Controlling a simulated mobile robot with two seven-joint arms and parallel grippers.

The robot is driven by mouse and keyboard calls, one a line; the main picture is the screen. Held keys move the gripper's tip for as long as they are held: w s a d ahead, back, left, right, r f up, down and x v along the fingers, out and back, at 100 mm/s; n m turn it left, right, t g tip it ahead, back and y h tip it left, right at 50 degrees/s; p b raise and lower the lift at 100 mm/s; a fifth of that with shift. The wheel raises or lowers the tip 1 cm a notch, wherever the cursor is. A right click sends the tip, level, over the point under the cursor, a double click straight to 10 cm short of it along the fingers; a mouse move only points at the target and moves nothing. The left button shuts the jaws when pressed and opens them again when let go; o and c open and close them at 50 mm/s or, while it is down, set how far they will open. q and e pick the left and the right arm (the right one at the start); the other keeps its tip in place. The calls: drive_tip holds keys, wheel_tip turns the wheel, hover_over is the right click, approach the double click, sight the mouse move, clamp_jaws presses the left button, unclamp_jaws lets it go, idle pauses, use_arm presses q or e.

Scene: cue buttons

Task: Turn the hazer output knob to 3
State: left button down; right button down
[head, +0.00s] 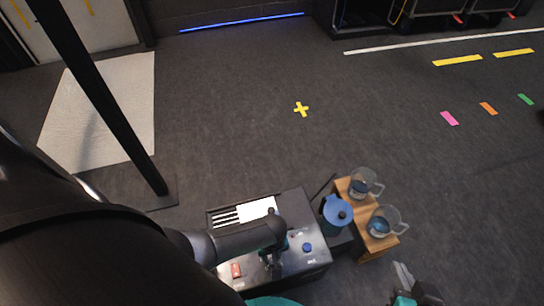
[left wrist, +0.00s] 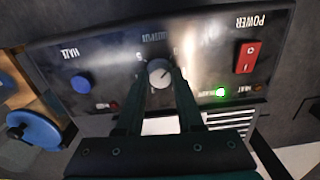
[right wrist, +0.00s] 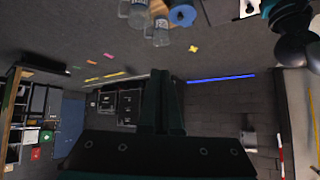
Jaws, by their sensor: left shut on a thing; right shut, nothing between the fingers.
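The hazer (head: 312,203) is a dark box at the bottom middle of the head view. The left wrist view shows its control panel (left wrist: 115,72) upside down. The grey round output knob (left wrist: 158,73) sits mid-panel, with small numbers partly hidden around it; its setting is not clearly readable. My left gripper (left wrist: 163,84) is shut on the knob, one finger at each side. In the head view my left gripper (head: 275,262) is over the panel and hides the knob. My right gripper (head: 403,285) is shut and empty, right of the hazer, away from it.
The panel has a red power switch (left wrist: 250,56), a lit green light (left wrist: 220,92) and a blue haze button (left wrist: 81,82).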

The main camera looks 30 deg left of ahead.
use_arm(q)
drive_tip(key=shift+m, duration=0.3)
drive_tip(key=m+p, duration=0.1)
drive_tip(key=m, duration=0.5)
drive_tip(key=shift+m+p, duration=0.4)
drive_tip(key=m, duration=0.8)
use_arm(e)
drive_tip(key=s+d+r+g+h, duration=0.1)
drive_tip(key=s+d+g+h, duration=0.1)
drive_tip(key=s+d+g, duration=0.25)
use_arm(q)
drive_tip(key=m, duration=1.3)
drive_tip(key=shift+b, duration=0.3)
drive_tip(key=shift+m, duration=1.3)
use_arm(e)
drive_tip(key=w+a+t, duration=0.1)
drive_tip(key=w+a+f+t+y, duration=0.1)
drive_tip(key=shift+w+a+t, duration=0.2)
drive_tip(key=shift+w+t, duration=0.15)
drive_tip(key=shift+w, duration=0.05)
use_arm(q)
drive_tip(key=shift+m, duration=0.3)
use_arm(e)
drive_tip(key=shift+w+a, duration=0.1)
